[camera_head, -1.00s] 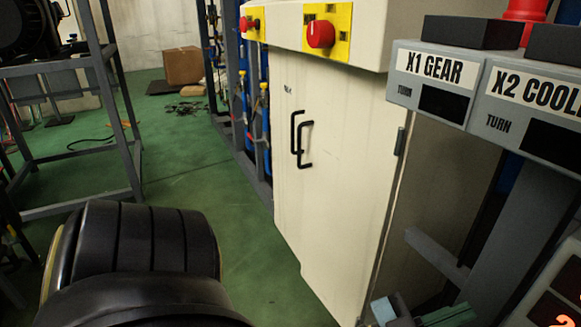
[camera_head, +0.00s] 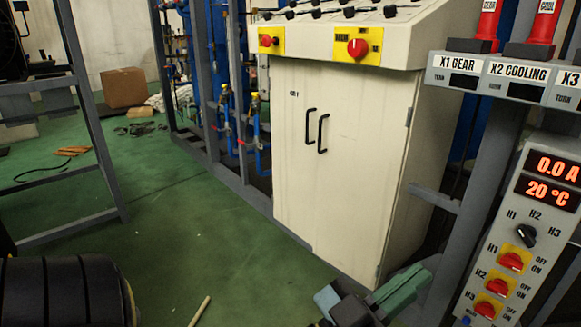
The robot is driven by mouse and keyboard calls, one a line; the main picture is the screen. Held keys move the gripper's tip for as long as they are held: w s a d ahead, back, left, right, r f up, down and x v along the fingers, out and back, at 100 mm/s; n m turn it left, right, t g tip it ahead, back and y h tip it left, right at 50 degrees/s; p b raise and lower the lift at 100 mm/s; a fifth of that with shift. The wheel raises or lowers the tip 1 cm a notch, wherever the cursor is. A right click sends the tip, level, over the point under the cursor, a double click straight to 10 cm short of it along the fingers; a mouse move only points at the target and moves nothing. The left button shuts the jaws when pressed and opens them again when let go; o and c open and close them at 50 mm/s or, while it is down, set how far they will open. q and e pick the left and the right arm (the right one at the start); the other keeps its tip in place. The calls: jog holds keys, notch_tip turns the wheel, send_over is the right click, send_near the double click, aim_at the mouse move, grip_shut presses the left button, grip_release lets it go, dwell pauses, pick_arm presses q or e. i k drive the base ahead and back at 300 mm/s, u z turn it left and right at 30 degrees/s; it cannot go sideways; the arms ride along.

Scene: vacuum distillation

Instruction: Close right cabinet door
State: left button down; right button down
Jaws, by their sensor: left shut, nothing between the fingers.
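The right cabinet door (camera_head: 361,170) is a cream panel with a black handle (camera_head: 323,133) at its left edge and a hinge at its right. It looks flush with the left door (camera_head: 289,150), with no clear gap at the seam.
A console with red knobs (camera_head: 358,48) tops the cabinet. A grey control panel (camera_head: 520,230) with switches and a display stands at the right. A metal frame (camera_head: 95,130) stands at the left. Green floor (camera_head: 180,215) is open before the cabinet; a thin stick (camera_head: 199,312) lies there.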

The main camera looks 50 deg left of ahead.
aim_at(366, 111)
jog(key=u, duration=0.6)
jog(key=i, duration=0.5)
jog(key=u, duration=0.5)
jog(key=i, duration=1.1)
jog(key=z, duration=0.35)
